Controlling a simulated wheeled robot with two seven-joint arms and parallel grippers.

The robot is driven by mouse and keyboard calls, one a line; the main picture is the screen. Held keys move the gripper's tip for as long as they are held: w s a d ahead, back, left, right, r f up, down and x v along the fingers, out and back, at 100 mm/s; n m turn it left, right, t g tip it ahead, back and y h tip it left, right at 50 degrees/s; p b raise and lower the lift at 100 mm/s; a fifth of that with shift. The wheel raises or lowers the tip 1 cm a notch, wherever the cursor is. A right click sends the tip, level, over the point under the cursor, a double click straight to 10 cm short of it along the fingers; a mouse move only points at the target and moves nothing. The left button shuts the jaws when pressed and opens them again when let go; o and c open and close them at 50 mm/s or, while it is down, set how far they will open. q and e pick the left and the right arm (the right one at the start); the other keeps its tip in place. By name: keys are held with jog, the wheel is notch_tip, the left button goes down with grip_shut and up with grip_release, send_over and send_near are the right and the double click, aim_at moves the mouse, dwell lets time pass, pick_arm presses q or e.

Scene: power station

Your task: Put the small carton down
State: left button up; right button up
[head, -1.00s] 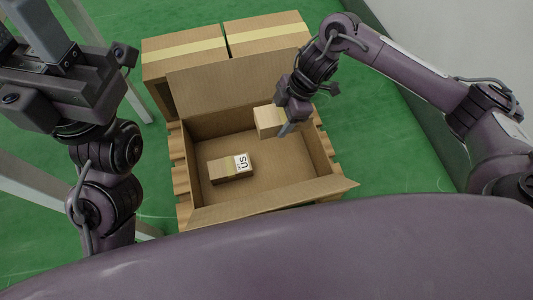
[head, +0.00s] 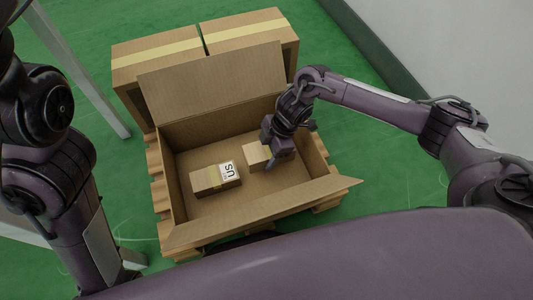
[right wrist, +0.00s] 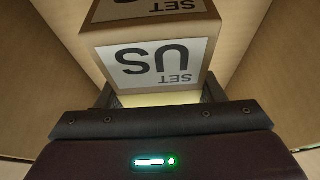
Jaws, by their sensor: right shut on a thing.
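A small carton (head: 256,156) is in my right gripper (head: 272,158), low inside the large open box (head: 240,200), in its right half. In the right wrist view the carton (right wrist: 155,62) shows a white label with "US" and "SET", and it sits between the fingers of the gripper (right wrist: 160,95). Its underside is hidden, so I cannot tell whether it touches the box floor. A second small carton (head: 211,181) with a white label lies on the box floor to the left. My left gripper is outside the views.
Some box floor lies bare in front of the cartons.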

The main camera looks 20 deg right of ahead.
jog(key=shift+r, duration=0.1)
jog(key=shift+f, duration=0.4)
jog(key=shift+s+f, duration=0.1)
jog(key=shift+f, duration=0.1)
